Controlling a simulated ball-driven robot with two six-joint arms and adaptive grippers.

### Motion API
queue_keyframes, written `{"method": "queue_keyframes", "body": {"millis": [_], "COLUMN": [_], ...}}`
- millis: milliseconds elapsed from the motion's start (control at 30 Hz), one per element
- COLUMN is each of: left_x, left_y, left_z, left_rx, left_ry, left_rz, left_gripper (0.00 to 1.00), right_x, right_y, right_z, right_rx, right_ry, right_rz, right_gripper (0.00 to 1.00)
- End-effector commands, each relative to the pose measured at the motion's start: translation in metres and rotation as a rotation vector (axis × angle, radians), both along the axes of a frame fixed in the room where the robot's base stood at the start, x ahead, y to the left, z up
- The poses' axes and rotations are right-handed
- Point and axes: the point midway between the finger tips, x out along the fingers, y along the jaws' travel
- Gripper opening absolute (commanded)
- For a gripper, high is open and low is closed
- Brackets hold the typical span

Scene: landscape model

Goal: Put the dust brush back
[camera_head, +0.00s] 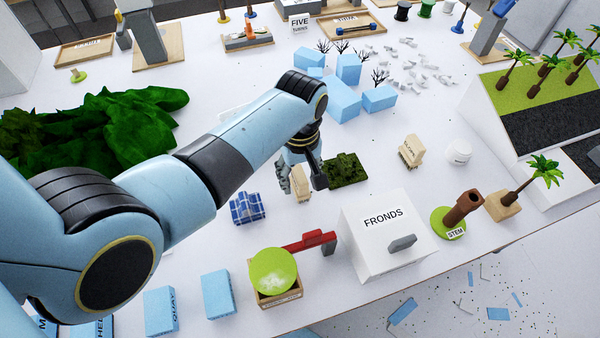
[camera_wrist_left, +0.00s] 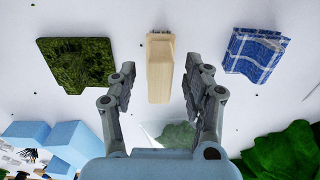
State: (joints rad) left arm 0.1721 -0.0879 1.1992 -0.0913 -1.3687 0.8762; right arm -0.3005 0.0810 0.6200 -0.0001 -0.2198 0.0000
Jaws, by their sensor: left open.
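A pale wooden, block-shaped thing with a stepped end, which may be the dust brush, stands between the fingers of my left gripper (camera_head: 302,178). In the left wrist view this pale block (camera_wrist_left: 160,68) lies between the two grey fingers (camera_wrist_left: 166,78), with a gap on each side. My left gripper is open around it. In the head view the fingers partly hide the pale block (camera_head: 301,187). I cannot make out bristles. My right gripper is not in view.
A dark green mossy square (camera_head: 346,169) and a blue checked block (camera_head: 247,208) flank the pale block. An empty wooden tray (camera_head: 84,52) is at the far left. Green crumpled cover (camera_head: 150,105) lies left.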

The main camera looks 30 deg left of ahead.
Motion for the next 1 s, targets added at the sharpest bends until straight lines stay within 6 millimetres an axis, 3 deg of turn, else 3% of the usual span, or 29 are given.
{"method": "queue_keyframes", "body": {"millis": [267,700,1000], "left_x": [0.001,0.001,0.000], "left_y": [0.000,0.000,0.000], "left_z": [0.014,0.104,0.120], "left_rx": [-0.001,0.000,0.001], "left_ry": [-0.004,-0.003,0.001], "left_rz": [0.000,0.000,0.000], "left_gripper": [0.50,0.50,0.50], "right_x": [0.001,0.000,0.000], "right_y": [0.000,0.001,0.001], "right_z": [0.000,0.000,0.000], "right_rx": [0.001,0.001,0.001], "right_ry": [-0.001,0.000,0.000], "right_rz": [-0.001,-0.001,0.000], "right_gripper": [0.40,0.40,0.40]}}
